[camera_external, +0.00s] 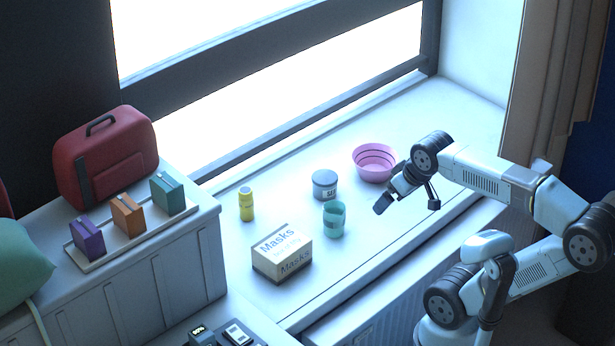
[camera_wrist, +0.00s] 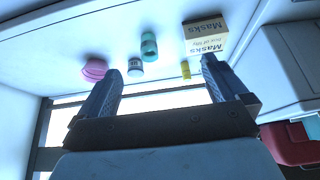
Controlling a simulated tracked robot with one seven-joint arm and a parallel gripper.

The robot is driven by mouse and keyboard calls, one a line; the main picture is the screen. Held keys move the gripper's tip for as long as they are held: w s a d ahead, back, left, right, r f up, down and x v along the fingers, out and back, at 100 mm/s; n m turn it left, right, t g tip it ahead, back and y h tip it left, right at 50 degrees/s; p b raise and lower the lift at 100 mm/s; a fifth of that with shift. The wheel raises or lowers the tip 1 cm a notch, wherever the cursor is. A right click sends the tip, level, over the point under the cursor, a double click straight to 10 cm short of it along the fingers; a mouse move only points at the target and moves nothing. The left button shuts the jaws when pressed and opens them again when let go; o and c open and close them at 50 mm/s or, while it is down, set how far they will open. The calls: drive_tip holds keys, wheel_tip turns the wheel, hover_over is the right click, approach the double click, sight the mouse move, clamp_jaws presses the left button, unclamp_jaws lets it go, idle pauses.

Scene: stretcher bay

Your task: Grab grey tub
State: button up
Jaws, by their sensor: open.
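The grey tub (camera_external: 325,186) is a short round container with a dark label band. It stands upright on the white windowsill, between the yellow bottle and the pink bowl. In the wrist view the grey tub (camera_wrist: 135,68) shows small, between my two fingers and closer to the left one. My gripper (camera_external: 407,203) is open and empty, above the sill to the right of the tub and apart from it. Its two spread fingers show in the wrist view (camera_wrist: 160,82).
A pink bowl (camera_external: 374,163), a teal cup (camera_external: 334,219), a yellow bottle (camera_external: 246,205) and a masks box (camera_external: 282,255) surround the tub. The window (camera_external: 270,90) lies behind. A red case (camera_external: 104,160) and a tray with small boxes (camera_external: 95,264) stand left. The sill's right end is clear.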

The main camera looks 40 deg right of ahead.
wheel_tip(320, 180, up, 4)
drive_tip(key=w+a+f+m+h, duration=0.1)
drive_tip(key=w+f+m, duration=0.1)
drive_tip(key=w, duration=0.4)
drive_tip(key=w+a+f+m, duration=0.2)
drive_tip(key=w, duration=0.3)
drive_tip(key=w+f+m+t+y, duration=0.1)
drive_tip(key=w+f+m+y, duration=0.1)
drive_tip(key=w+f+m, duration=0.65)
drive_tip(key=w+f+m+t+y, duration=0.15)
drive_tip(key=w+f+m, duration=0.35)
drive_tip(key=w, duration=0.7)
wheel_tip(320, 180, up, 18)
drive_tip(key=m+t+h, duration=0.4)
drive_tip(key=m+t, duration=0.6)
drive_tip(key=m, duration=0.9)
hover_over(333, 187)
drive_tip(key=s, duration=0.1)
drive_tip(key=shift+y, duration=0.25)
wheel_tip(333, 187, down, 32)
drive_tip(key=shift+s+r, duration=0.1)
drive_tip(key=shift+s, duration=0.05)
drive_tip(key=shift+w+d, duration=0.15)
drive_tip(key=shift+w, duration=2.35)
